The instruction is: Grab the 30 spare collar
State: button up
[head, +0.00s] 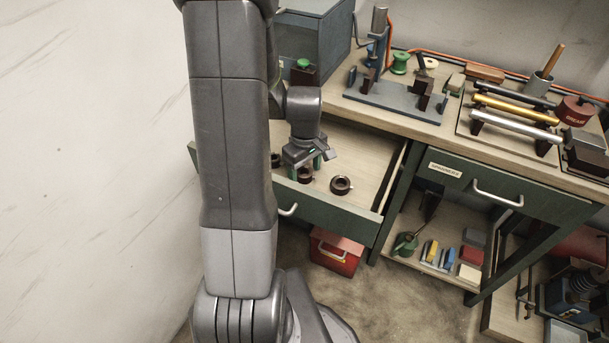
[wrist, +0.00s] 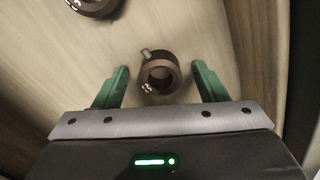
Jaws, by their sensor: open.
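A dark brown ring-shaped collar (wrist: 145,75) lies in the open drawer, with a small screw tab at its upper left and pale marking on its lower left that is too blurred to read surely. My gripper (wrist: 160,69) is open, with one green finger on each side of this collar and gaps between. In the head view my gripper (head: 305,166) is low in the drawer over a collar (head: 305,176), partly hidden by the gripper. Another collar (head: 341,185) lies to its right and one more (head: 276,160) to its left, partly hidden by my arm.
The drawer (head: 365,160) is pulled out; its green front wall (head: 340,219) and right side are close to the gripper. A second collar (wrist: 95,5) shows at the wrist view's top left. The workbench (head: 400,122) above holds a blue-grey fixture (head: 390,100).

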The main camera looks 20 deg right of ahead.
jog(key=c, duration=1.1)
jog(key=shift+r, duration=0.1)
